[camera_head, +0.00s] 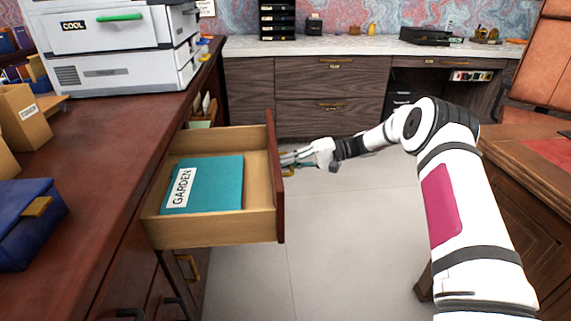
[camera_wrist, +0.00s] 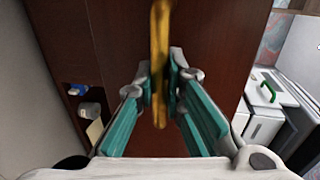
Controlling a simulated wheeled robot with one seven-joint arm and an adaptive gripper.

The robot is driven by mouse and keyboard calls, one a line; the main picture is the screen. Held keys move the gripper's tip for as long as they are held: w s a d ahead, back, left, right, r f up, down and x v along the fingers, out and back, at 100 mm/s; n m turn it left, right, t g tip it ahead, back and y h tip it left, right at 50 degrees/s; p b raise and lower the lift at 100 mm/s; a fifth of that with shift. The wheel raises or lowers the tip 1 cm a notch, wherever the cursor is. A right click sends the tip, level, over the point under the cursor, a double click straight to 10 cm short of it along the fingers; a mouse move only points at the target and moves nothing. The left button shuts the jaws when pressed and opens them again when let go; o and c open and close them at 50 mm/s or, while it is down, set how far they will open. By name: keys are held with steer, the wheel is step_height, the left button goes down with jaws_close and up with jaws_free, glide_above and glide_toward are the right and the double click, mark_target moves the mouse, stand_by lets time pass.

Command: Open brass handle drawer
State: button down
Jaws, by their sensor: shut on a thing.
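The drawer (camera_head: 274,180) stands pulled well out from the dark wooden desk on the left in the head view. A teal folder (camera_head: 225,183) labelled GARDEN lies inside it. My gripper (camera_head: 287,161) is at the outer side of the drawer front. In the wrist view, the brass handle (camera_wrist: 160,62) runs upright between the fingers of my gripper (camera_wrist: 161,88), which are shut on it. The reddish-brown drawer front (camera_wrist: 215,60) fills the middle behind the handle. In the head view, the handle is mostly hidden by the gripper.
A white printer (camera_head: 115,45) stands on the desk top (camera_head: 110,140). A brown box (camera_head: 22,115) and a blue box (camera_head: 28,222) stand at its left. Another desk (camera_head: 540,165) is at the right. Open grey floor (camera_head: 340,240) lies between.

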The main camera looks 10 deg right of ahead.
steer(key=c, duration=1.7)
jaws_free()
steer(key=shift+o, duration=0.2)
steer(key=shift+d, duration=0.1)
steer(key=v, duration=1.1)
steer(key=shift+d, duration=0.4)
